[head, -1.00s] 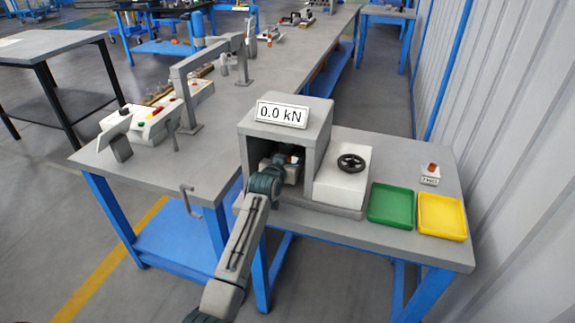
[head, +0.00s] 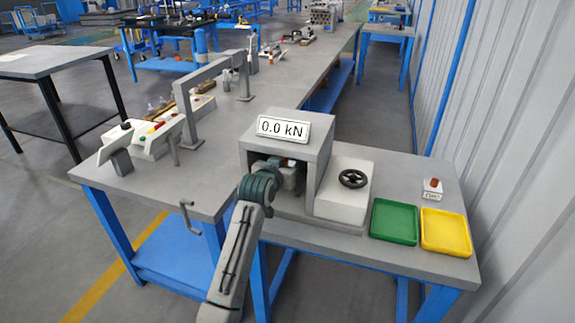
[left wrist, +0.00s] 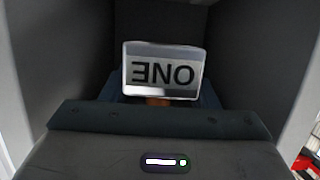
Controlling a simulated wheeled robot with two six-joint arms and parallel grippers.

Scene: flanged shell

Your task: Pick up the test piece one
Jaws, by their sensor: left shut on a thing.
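Test piece one shows in the left wrist view as a pale plate (left wrist: 161,72) lettered "ONE", upside down, with a small orange-brown part (left wrist: 157,102) just below it. It is inside the grey box-shaped press (head: 287,130) that shows "0.0 kN". My left gripper (head: 290,177) reaches into the open front of the press and is shut on the test piece. The fingertips are largely hidden by the gripper body and the plate. In the head view the piece is mostly hidden in the opening. My right gripper is not in view.
A white block with a black handwheel (head: 352,179) stands right of the opening. A green tray (head: 394,221) and a yellow tray (head: 446,232) lie further right. A small labelled brown-topped piece (head: 432,187) stands behind them. The press walls closely surround my gripper.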

